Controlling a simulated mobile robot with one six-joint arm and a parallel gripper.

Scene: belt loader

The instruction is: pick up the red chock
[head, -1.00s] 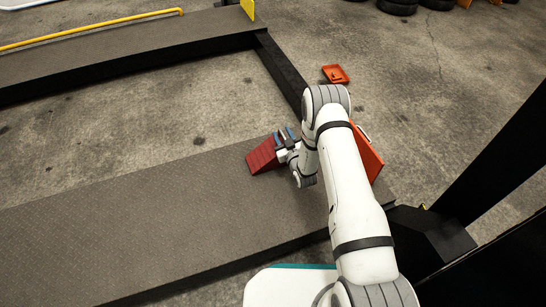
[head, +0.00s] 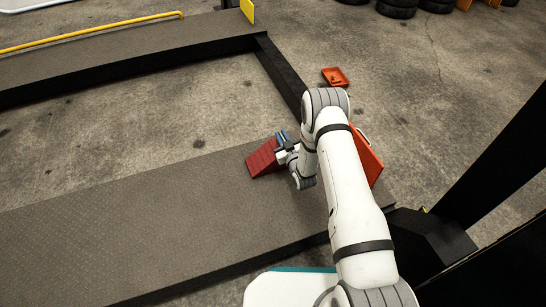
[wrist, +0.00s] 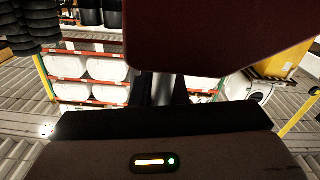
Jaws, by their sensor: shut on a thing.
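The red chock (head: 264,158) is a ribbed wedge over the near grey ramp platform (head: 150,222) in the head view. My gripper (head: 280,146) is at its right end, shut on it. In the wrist view the chock (wrist: 215,35) fills the upper middle as a dark red block, with the dark gripper fingers (wrist: 162,90) reaching to its underside. I cannot tell from the head view whether the chock touches the platform or is slightly above it.
An orange panel (head: 367,155) stands just right of my arm. A small orange tray (head: 335,77) lies on the floor behind. A black crossbar (head: 281,75) joins the two platforms. A yellow rail (head: 90,31) runs along the far platform. The near platform is clear to the left.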

